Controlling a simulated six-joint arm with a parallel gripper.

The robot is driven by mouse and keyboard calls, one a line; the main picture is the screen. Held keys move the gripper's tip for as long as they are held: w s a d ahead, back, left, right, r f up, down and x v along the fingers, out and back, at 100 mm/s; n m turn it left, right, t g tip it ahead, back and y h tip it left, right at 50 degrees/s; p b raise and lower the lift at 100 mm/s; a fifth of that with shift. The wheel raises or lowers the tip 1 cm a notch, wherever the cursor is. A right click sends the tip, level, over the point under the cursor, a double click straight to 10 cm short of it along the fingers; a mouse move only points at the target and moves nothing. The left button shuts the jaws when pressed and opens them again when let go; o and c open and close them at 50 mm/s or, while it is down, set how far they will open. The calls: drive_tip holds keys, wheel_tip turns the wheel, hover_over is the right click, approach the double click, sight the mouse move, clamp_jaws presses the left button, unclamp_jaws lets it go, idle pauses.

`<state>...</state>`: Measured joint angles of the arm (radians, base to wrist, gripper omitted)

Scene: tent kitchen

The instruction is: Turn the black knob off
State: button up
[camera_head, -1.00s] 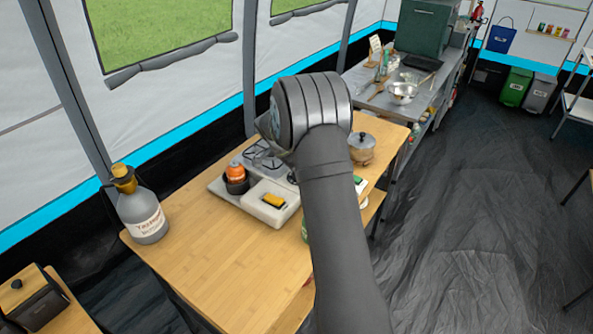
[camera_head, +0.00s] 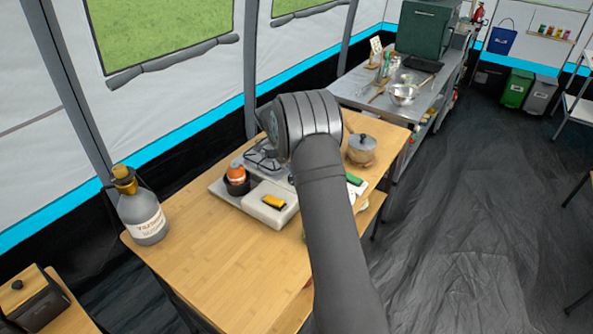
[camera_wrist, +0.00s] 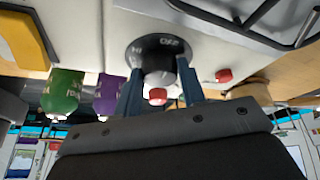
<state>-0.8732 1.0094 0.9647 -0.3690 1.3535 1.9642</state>
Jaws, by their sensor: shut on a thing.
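The black knob (camera_wrist: 158,58) is on the front face of the white camping stove in the wrist view, with light markings on its dark dial. My gripper (camera_wrist: 160,88) has its two blue-grey fingers on either side of the knob, shut on it. A small red button (camera_wrist: 157,96) shows between the fingers. In the head view the stove (camera_head: 222,191) stands on the wooden table; my arm hides its right part, the knob and the gripper's fingertips.
A pot (camera_head: 361,151) stands behind my arm. Another red button (camera_wrist: 223,76) and green and purple containers (camera_wrist: 62,92) are near the fingers. A gas bottle (camera_head: 143,218) stands at the table's left.

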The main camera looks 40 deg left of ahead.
idle(0.4)
drive_tip(key=o, duration=1)
drive_tip(key=v, duration=1.7)
drive_tip(key=shift+r, duration=0.2)
drive_tip(key=x, duration=1.7)
drive_tip(key=shift+f, duration=0.2)
